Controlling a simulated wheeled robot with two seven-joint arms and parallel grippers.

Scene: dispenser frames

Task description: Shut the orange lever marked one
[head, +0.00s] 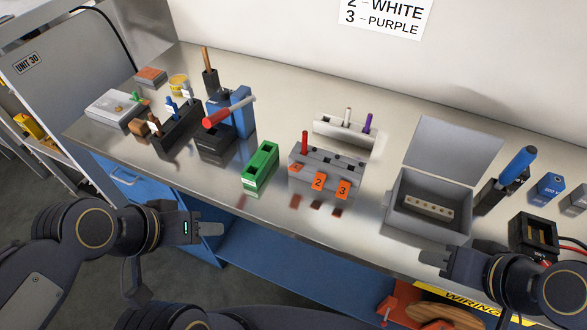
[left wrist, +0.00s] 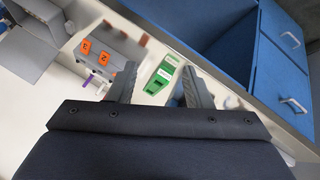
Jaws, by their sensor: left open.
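A grey block (head: 328,168) stands mid-bench with orange levers marked 1 (head: 296,167), 2 (head: 318,182) and 3 (head: 343,189). Lever 1 looks more foreshortened than levers 2 and 3, which hang over the front. A red rod (head: 304,143) stands upright at the block's left end. My left gripper (head: 212,230) is open and empty, left of the block, near the bench's front edge. In the left wrist view the grey block (left wrist: 122,46) shows levers 3 and 2; lever 1 is not clear behind a finger. My right gripper (head: 438,262) is near the front edge at right; its jaw opening is unclear.
A green block (head: 260,167) lies left of the grey block and between my left fingers in the wrist view. A white rack (head: 345,133) with white and purple rods stands behind. A grey open-lid box (head: 430,205) is at right. Black holders stand left.

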